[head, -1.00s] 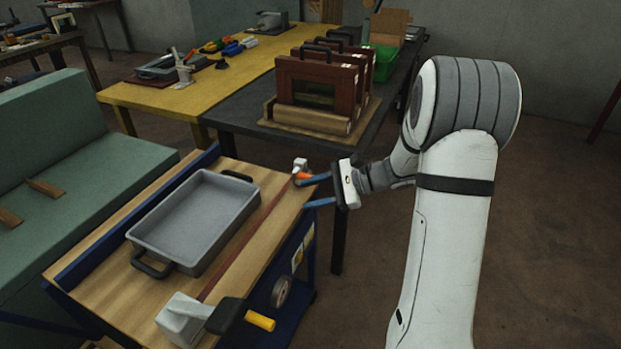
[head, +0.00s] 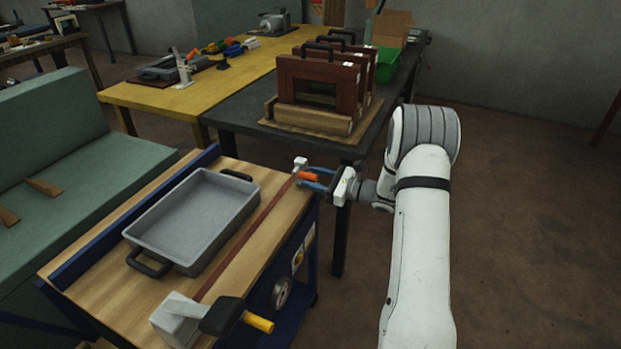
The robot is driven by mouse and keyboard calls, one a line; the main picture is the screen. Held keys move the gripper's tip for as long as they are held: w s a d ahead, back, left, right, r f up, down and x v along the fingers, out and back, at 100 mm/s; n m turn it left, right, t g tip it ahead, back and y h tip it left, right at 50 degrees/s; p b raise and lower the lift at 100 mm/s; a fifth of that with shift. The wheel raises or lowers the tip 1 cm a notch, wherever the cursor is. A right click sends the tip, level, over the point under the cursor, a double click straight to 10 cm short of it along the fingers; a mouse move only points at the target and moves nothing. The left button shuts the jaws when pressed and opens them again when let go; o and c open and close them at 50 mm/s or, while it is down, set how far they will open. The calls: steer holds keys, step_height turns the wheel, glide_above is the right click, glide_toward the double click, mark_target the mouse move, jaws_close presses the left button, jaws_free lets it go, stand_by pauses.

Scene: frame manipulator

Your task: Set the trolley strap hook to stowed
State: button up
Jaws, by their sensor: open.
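The trolley (head: 110,292) has a wooden top and a blue frame. A red-brown strap (head: 243,235) runs along its right side, past the grey tray (head: 195,215). At the strap's far end is a small white fitting (head: 300,163) with an orange hook piece (head: 307,176). My gripper (head: 308,178) is open, with its blue fingers around or beside the orange piece; I cannot tell if they touch it. At the near end, a grey block (head: 178,318) carries a black part (head: 221,315) with a yellow handle (head: 258,321).
A dark table (head: 240,120) with brown frames (head: 325,85) on a board stands behind the trolley. A yellow table (head: 150,98) is at the back left and a green bench (head: 85,165) at the left. The floor at right is clear.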

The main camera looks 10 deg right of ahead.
steer(key=shift+w+a, duration=0.2)
steer(key=shift+a, duration=0.1)
steer(key=shift+c, duration=0.5)
jaws_close()
